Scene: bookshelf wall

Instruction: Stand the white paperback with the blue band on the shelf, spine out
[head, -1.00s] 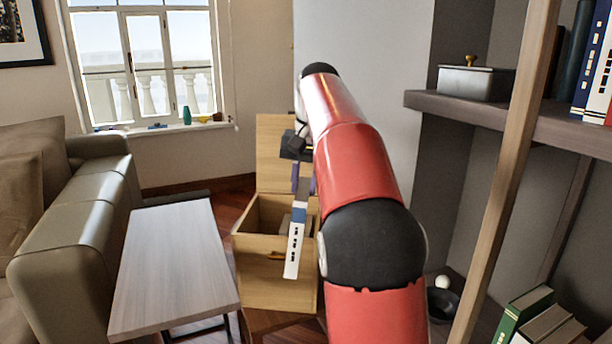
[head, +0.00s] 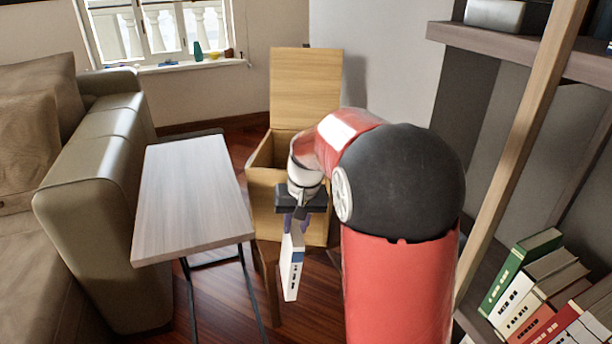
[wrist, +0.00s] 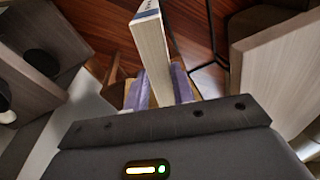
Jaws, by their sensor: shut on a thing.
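The white paperback with the blue band (head: 291,266) hangs below my gripper (head: 298,222) in the head view, roughly upright and slightly tilted. Its spine, with dark lettering and the blue band near the top, faces the camera. My gripper is shut on its upper end. In the wrist view the paperback (wrist: 152,50) stands out from between the purple fingers of my gripper (wrist: 158,88), with a bit of blue at its far end. The shelf unit (head: 525,50) is at the right, apart from the book.
An open wooden chest (head: 305,85) stands behind my gripper. A side table (head: 190,195) and a sofa (head: 95,190) are at the left. Several leaning books (head: 540,285) fill the lower shelf at right. A wooden post (head: 515,150) rises before the shelves.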

